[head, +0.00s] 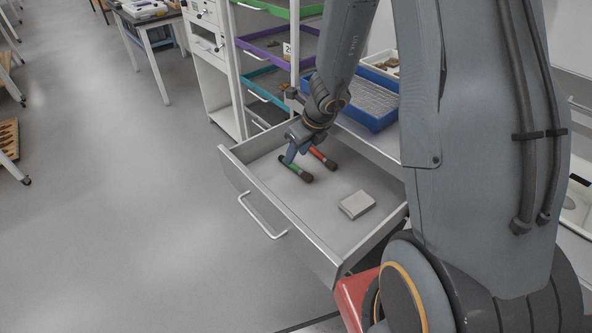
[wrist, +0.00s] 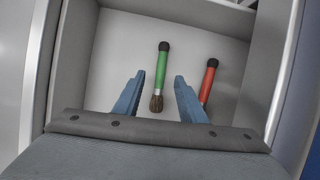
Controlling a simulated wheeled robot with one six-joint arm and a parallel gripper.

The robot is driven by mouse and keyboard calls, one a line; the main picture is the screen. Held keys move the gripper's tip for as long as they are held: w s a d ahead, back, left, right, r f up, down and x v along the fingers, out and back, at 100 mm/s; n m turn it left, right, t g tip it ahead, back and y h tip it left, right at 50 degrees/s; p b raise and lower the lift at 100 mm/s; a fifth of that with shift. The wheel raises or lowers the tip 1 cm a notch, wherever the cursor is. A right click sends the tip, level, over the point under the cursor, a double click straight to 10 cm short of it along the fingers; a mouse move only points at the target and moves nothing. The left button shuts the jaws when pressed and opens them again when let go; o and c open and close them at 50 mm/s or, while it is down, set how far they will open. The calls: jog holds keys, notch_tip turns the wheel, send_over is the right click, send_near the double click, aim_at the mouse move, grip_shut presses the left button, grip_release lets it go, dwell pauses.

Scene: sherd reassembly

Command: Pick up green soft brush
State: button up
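The green soft brush (head: 294,167) lies on the floor of the open drawer (head: 310,230), beside a red-handled brush (head: 322,158). In the wrist view the green brush (wrist: 162,75) has a black end cap at the far end and brown bristles at the near end. My gripper (head: 290,155) is down inside the drawer over the green brush. In the wrist view its two blue fingers (wrist: 158,82) are spread apart, with the brush in line between them. The fingers do not touch the handle there; their exact height above it cannot be told.
The red brush (wrist: 209,80) lies just right of the right finger. A pale grey block (head: 356,204) lies toward the drawer's front right. Drawer walls surround the brushes. A blue tray (head: 372,121) stands on the surface behind, and a shelf with coloured trays (head: 277,45) stands behind left.

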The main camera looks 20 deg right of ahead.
aim_at(293, 165)
jog(key=b+x, duration=0.2)
jog(key=x, duration=0.3)
jog(key=shift+w+d+f, duration=0.1)
jog(key=shift+w+f, duration=0.05)
jog(key=shift+f, duration=0.15)
grip_shut()
jog(key=shift+r, duration=0.1)
